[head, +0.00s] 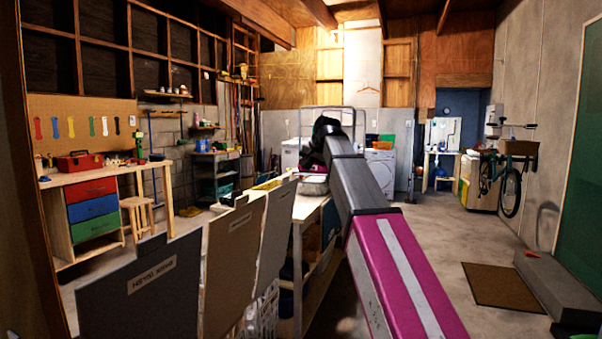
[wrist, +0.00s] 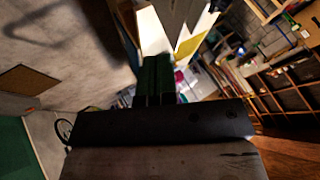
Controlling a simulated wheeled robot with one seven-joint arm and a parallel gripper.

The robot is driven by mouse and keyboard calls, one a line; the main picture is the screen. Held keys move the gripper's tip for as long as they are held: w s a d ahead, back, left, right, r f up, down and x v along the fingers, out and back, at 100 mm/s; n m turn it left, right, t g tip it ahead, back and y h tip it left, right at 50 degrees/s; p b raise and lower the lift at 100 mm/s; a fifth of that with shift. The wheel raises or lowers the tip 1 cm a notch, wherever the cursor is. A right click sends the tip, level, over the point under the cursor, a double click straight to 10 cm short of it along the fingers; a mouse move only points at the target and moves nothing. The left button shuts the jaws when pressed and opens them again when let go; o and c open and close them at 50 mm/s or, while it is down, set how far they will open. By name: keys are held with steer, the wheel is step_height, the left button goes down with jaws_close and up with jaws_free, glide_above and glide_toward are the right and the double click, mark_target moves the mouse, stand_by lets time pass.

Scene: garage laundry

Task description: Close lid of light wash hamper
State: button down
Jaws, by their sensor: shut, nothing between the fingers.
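Three upright lid panels stand in a row at the lower left of the head view: a dark grey one (head: 140,300), a brown one (head: 232,262) and a beige one (head: 276,235). Each bears a small pale label; the writing looks inverted, and I cannot surely tell which is the light wash lid. Part of a white slatted hamper (head: 262,318) shows below them. My gripper is at the end of my arm, beyond the panels, mostly hidden behind the dark wrist in the head view. In the wrist view its dark fingers (wrist: 158,82) are together and empty, apart from any lid.
A wooden bench (head: 310,212) stands just beyond the panels, by my arm. A workbench with coloured drawers (head: 92,208) is at left. White machines (head: 380,172) stand at the back. A brown mat (head: 500,287) and grey step (head: 560,285) lie right; the concrete floor between is clear.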

mark_target(287, 183)
steer(key=shift+w+a+f, duration=3.15)
steer(key=shift+a, duration=0.15)
steer(key=shift+a, duration=0.1)
steer(key=shift+w+a+r, duration=0.1)
steer(key=shift+w+a, duration=0.05)
steer(key=shift+a, duration=0.1)
steer(key=w+a+h, duration=0.1)
steer(key=w+a, duration=0.1)
steer(key=a, duration=0.6)
steer(key=w+a+h, duration=0.1)
steer(key=w+a, duration=0.2)
steer(key=a, duration=0.4)
steer(key=w+a+f+g, duration=0.1)
steer(key=w+a, duration=0.2)
steer(key=a, duration=0.5)
steer(key=shift+w+a+n+h, duration=0.25)
steer(key=shift+a+n+h, duration=0.05)
steer(key=shift+n+h, duration=0.1)
